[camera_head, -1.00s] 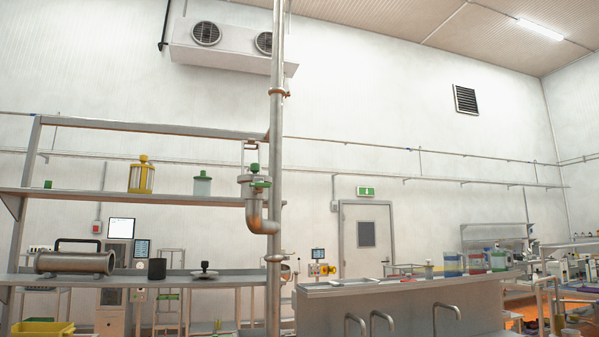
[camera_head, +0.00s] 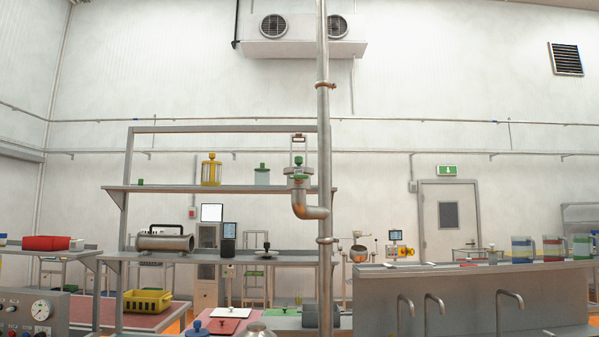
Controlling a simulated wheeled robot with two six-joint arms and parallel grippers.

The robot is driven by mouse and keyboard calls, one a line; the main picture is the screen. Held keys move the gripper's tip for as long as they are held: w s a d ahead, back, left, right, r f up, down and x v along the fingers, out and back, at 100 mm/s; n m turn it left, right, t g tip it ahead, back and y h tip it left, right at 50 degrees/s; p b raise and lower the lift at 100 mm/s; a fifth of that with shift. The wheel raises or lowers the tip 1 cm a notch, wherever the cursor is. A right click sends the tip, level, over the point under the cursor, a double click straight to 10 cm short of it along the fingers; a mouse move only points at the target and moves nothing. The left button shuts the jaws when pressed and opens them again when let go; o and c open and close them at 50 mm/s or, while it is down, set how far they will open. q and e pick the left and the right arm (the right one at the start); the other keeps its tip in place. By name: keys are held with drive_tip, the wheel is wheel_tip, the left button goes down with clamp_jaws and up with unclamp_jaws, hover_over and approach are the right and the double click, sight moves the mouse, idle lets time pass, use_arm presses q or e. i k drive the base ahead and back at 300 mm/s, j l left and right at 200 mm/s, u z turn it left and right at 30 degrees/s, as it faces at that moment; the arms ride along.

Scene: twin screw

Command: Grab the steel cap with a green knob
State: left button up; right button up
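A steel fitting with a green knob (camera_head: 298,160) sits on top of the bent pipe (camera_head: 311,212) beside the upright pole, at the right end of the upper shelf. It is small here, and I cannot tell whether it is a loose cap or part of the pipe. A steel dome (camera_head: 257,329) is cut off by the bottom edge; no green knob shows on it. Neither of my grippers is in view.
The upper shelf (camera_head: 165,189) holds a yellow-framed jar (camera_head: 211,171) and a green-lidded jar (camera_head: 262,176). Below stand a metal cylinder (camera_head: 165,242) and a black cup (camera_head: 228,248). A gauge panel (camera_head: 40,311) is at lower left; a steel sink counter (camera_head: 470,300) is at right.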

sight(298, 160)
drive_tip(key=i+l+u, duration=0.1)
drive_tip(key=i+l, duration=0.35)
drive_tip(key=l, duration=0.15)
drive_tip(key=i+l+u, duration=0.15)
drive_tip(key=l, duration=0.2)
drive_tip(key=i+l+u, duration=0.1)
drive_tip(key=i+l, duration=0.35)
drive_tip(key=l, duration=0.25)
drive_tip(key=i+l+u, duration=0.15)
drive_tip(key=l, duration=0.2)
